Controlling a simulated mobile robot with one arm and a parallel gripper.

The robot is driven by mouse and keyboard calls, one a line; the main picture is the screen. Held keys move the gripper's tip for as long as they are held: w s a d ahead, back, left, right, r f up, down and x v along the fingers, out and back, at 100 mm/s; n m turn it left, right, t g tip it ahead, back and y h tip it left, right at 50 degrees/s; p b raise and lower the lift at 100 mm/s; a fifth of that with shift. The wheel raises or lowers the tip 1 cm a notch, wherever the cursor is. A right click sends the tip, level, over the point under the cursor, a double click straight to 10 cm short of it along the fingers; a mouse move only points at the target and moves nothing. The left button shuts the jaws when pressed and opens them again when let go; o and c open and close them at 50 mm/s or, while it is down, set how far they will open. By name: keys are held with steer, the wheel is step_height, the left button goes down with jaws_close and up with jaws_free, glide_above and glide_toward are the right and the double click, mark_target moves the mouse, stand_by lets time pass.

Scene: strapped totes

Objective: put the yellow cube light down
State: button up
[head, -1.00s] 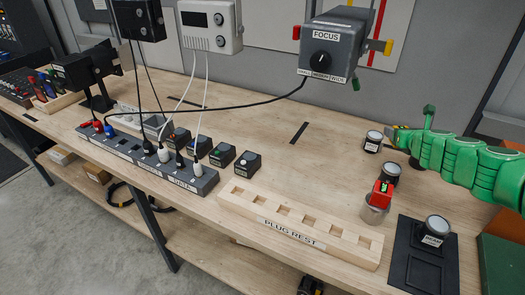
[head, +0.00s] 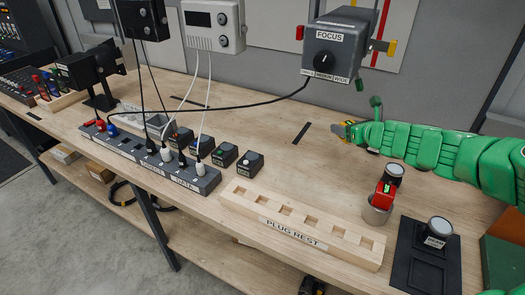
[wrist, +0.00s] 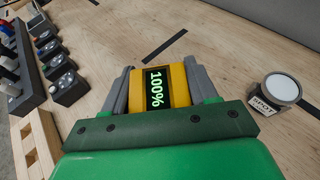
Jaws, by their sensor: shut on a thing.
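My gripper (head: 343,130) is over the back right of the bench, at the end of my green arm. It is shut on the yellow cube light (wrist: 178,86), which sits between the two grey fingers. A dark display on the cube reads "100%" in green. In the head view only a small bit of yellow shows at the fingertips. I cannot tell whether the cube's underside touches the bench top (wrist: 225,50).
A round-topped SPOT light (wrist: 282,90) stands to the right of my gripper. A dark strip (head: 301,133) lies nearby. The wooden plug rest (head: 300,225), a metal cup with a red item (head: 380,205) and a black tray (head: 425,265) are nearer the front. The FOCUS box (head: 335,50) hangs behind.

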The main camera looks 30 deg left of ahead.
steer(key=s+a+r+n+g+y, duration=0.15)
steer(key=s+a+n+g, duration=0.25)
steer(key=s+a, duration=0.45)
steer(key=s+a+r+n+g+y, duration=0.1)
steer(key=s+a+r+n+g, duration=0.4)
steer(key=a, duration=0.7)
steer(key=m+t, duration=0.1)
steer(key=m, duration=0.1)
glide_above(259, 149)
steer(key=shift+s+d+f, duration=0.1)
steer(key=shift+f, duration=4.1)
steer(key=shift+s+f, duration=0.1)
steer(key=shift+f, duration=4.05)
steer(key=shift+f, duration=0.1)
steer(key=shift+w+a+f, duration=0.2)
steer(key=shift+w+f, duration=0.05)
steer(key=shift+f, duration=1.55)
steer(key=shift+f, duration=0.1)
